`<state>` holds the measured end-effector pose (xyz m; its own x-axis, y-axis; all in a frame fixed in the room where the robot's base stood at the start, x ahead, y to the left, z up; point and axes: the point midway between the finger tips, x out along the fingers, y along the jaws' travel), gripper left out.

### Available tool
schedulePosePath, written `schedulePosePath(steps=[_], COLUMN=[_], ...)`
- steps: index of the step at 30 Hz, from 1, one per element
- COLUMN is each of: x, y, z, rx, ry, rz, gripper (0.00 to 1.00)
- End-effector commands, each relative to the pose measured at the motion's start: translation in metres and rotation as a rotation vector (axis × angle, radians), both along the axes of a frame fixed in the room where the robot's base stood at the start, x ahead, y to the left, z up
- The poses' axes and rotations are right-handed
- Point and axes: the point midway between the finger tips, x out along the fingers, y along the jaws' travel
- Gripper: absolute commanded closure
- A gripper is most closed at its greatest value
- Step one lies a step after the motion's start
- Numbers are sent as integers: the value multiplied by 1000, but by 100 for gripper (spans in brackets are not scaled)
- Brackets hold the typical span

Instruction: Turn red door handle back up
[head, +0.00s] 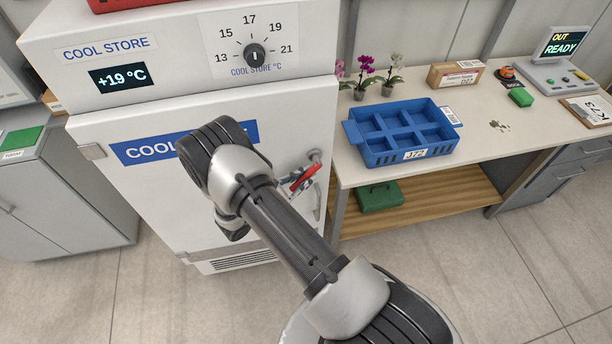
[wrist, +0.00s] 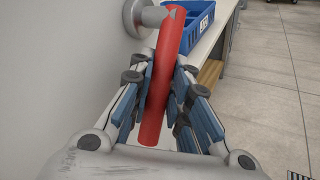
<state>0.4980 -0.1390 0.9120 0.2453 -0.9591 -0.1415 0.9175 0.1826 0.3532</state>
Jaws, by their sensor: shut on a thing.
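The red door handle (head: 304,178) is on the right side of the white cool store door (head: 180,185). In the head view it slants, its right end higher, near a round metal mount (head: 315,156). In the wrist view the red handle (wrist: 160,90) runs between the two fingers of my gripper (wrist: 162,85), with the grey mount (wrist: 147,16) behind it at the top left. My gripper (head: 292,183) is shut on the handle, and my arm hides part of the door in the head view.
A bench (head: 480,132) stands right of the cool store, with a blue compartment tray (head: 358,150), potted orchids (head: 366,75) and a cardboard box (head: 455,75). A green case (head: 379,196) lies on the lower shelf. The tiled floor (head: 470,265) in front is clear.

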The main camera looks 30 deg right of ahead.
Motion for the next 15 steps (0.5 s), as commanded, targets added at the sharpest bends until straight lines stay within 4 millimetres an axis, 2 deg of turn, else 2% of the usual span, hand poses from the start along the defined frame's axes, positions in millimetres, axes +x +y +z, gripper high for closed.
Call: schedulePosePath(steps=[1, 15], x=[1, 6], y=[2, 17], z=[7, 28], rx=[38, 458], ry=[-12, -135], rz=[1, 0], gripper=[100, 100])
